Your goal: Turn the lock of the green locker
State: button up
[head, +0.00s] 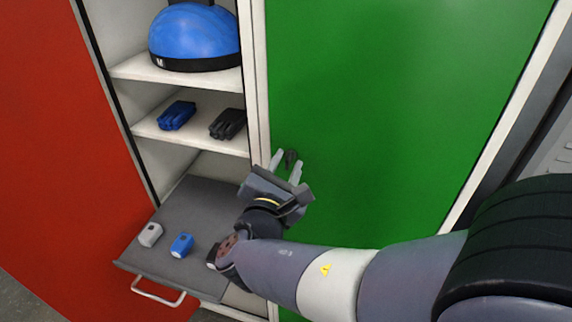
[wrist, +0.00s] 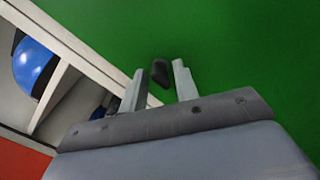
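The green locker door (head: 400,110) is closed and fills the right half of the head view. Its lock, a small dark knob (head: 290,158), sits near the door's left edge. In the wrist view the knob (wrist: 160,73) shows between and slightly beyond the fingertips. My gripper (head: 286,164) is open, with one finger on each side of the knob. A gap shows between the knob and the right finger in the wrist view; whether the left finger touches it I cannot tell.
Left of the green door is an open locker with a blue helmet (head: 196,38), blue gloves (head: 177,115) and black gloves (head: 228,123) on shelves. A pulled-out grey drawer (head: 200,205) below my gripper carries a grey item (head: 150,235) and a blue item (head: 181,245). A red door (head: 60,150) stands at the left.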

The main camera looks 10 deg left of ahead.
grip_shut()
jog(key=shift+f+b, duration=0.1)
jog(key=shift+b, duration=0.35)
jog(key=m+b, duration=0.2)
jog(key=b, duration=0.1)
jog(key=shift+f, duration=0.2)
jog(key=m+b, duration=0.3)
jog(key=b, duration=0.3)
jog(key=shift+f+b, duration=0.15)
jog(key=shift+b, duration=0.15)
jog(key=m+b, duration=0.4)
jog(key=b, duration=0.3)
jog(key=shift+m, duration=0.4)
jog(key=m+b, duration=0.1)
jog(key=b, duration=0.1)
jog(key=m+b, duration=0.1)
jog(key=shift+r+m+b, duration=0.3)
jog(key=shift+b, duration=0.1)
jog(key=shift+r, duration=0.1)
